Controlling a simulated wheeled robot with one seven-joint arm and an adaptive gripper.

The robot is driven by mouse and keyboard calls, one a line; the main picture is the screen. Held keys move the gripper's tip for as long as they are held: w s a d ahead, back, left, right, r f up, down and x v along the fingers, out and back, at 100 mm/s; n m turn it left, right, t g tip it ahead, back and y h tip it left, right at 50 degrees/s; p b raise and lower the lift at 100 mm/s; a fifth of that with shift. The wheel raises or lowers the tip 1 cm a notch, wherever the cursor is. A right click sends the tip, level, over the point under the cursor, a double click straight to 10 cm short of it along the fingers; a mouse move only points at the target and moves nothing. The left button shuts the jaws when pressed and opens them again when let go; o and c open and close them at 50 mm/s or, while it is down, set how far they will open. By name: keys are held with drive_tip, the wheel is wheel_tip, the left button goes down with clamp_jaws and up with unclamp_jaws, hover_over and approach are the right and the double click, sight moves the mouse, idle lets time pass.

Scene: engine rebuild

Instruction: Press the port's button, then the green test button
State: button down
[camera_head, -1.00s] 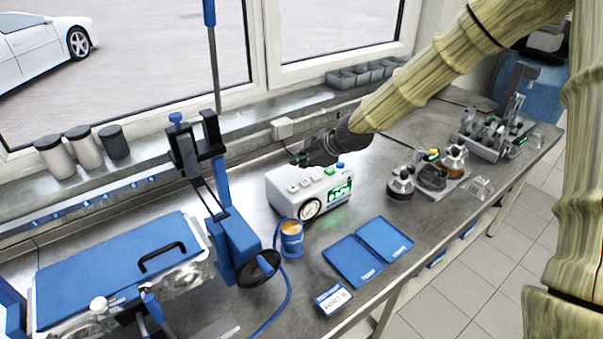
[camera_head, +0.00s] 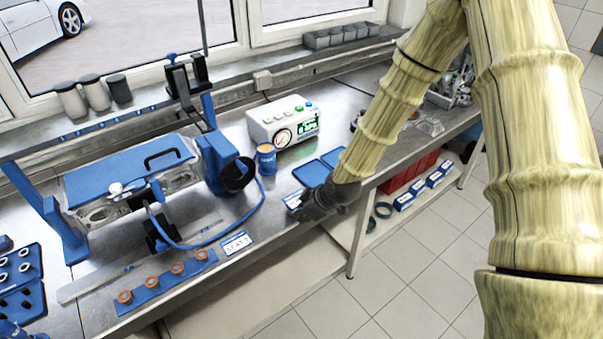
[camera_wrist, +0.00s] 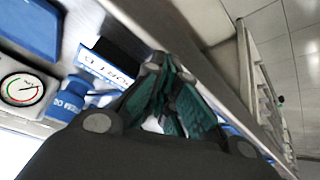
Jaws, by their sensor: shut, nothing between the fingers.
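The white test box (camera_head: 272,122) stands on the bench, with a round gauge and a lit green display on its front. My gripper (camera_head: 295,211) is shut and empty, low at the bench's front edge. It is beside a white and blue label card (camera_head: 292,199) and partly covers it. In the wrist view the closed fingers (camera_wrist: 168,85) are near the card (camera_wrist: 108,66), which reads PORT B. I cannot make out the port's button; the gripper may hide it.
A blue cup (camera_head: 266,160) and blue trays (camera_head: 309,173) stand between my gripper and the box. A blue hose curves along the left. An engine stand (camera_head: 130,175) and another label card (camera_head: 237,243) are further left. Floor lies past the front edge.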

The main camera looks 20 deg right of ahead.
drive_tip(key=s+d+f+m+g+h+b, duration=0.1)
drive_tip(key=s+f+m+b, duration=0.1)
drive_tip(key=s+f, duration=0.6)
drive_tip(key=s+d+f+m+g+h+b, duration=0.1)
drive_tip(key=s+f+m, duration=0.4)
drive_tip(key=s, duration=1.2)
drive_tip(key=s+d+f+m+g+h+b, duration=0.1)
drive_tip(key=s+f+m+g+h+b, duration=0.1)
drive_tip(key=s+f, duration=1.1)
drive_tip(key=shift+d+m+g+b, duration=0.3)
drive_tip(key=shift+m+g+b, duration=0.2)
drive_tip(key=shift+m+b, duration=0.3)
drive_tip(key=shift+d, duration=0.1)
